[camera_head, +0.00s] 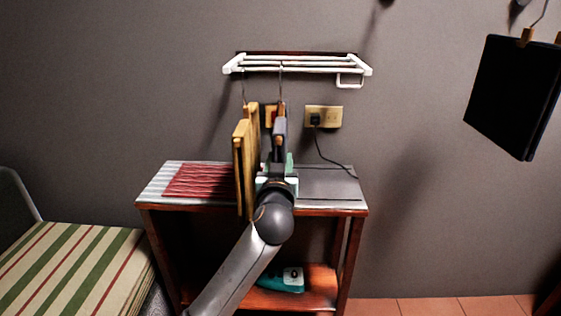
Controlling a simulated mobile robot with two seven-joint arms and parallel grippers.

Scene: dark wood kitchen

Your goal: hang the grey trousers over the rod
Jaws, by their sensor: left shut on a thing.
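The white wall rack (297,65) with its rods is fixed to the wall at the upper middle. What seem to be the grey trousers (280,128) are seen nearly edge-on as a narrow dark grey strip below the rack. A thin hanger hook rises from them and overlaps the rods; I cannot tell whether it rests on one. My left gripper (277,170) is shut on the lower part of this grey piece and hides much of it. My right gripper is not in view.
A yellow garment (245,150) hangs just left of the grey piece, close beside it. A black garment (512,95) hangs at the upper right. A plugged socket (323,117) is nearby.

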